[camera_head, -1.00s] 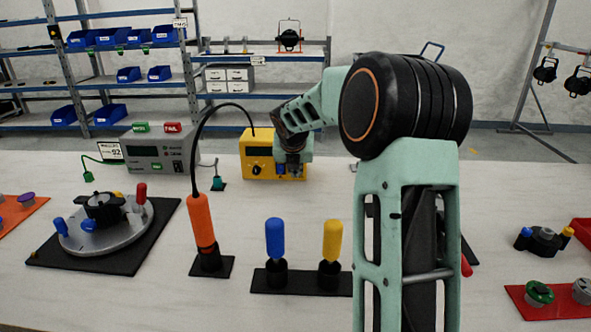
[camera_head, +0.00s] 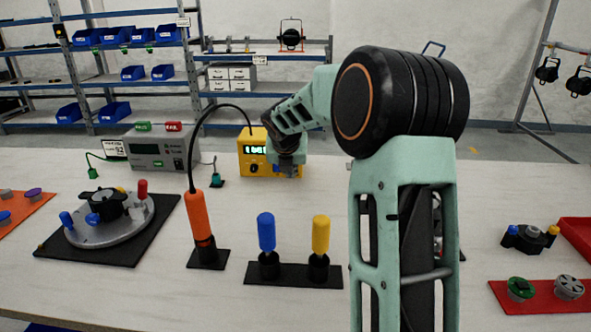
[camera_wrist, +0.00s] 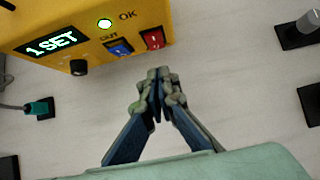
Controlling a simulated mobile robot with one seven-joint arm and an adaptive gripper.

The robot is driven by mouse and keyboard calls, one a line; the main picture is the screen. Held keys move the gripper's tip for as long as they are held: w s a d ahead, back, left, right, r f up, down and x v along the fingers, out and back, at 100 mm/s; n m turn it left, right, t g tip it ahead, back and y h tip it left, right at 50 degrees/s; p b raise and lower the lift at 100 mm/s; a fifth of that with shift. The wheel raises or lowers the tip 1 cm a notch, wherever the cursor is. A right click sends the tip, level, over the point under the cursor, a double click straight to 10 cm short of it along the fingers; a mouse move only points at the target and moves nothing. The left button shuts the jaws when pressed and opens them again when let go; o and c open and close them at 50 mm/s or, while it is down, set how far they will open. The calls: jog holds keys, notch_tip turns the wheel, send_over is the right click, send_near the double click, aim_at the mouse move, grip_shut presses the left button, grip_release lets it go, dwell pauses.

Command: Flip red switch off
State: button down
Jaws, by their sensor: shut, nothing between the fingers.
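The yellow box (camera_head: 252,165) stands on the table at the back. In the wrist view the yellow box (camera_wrist: 95,15) carries a red switch (camera_wrist: 153,38) at its right and a blue switch (camera_wrist: 118,47) beside it. I cannot tell which way the red rocker tilts.
A black knob (camera_wrist: 78,67) sticks out of the box. A teal plug (camera_head: 216,180) sits left of the box. An orange handle (camera_head: 199,220) and blue (camera_head: 266,232) and yellow (camera_head: 320,234) handles stand in front. The table between them and the box is mostly clear.

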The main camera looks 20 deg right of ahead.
jog(key=p+v, duration=0.3)
jog(key=v, duration=0.7)
jog(key=shift+s, duration=0.1)
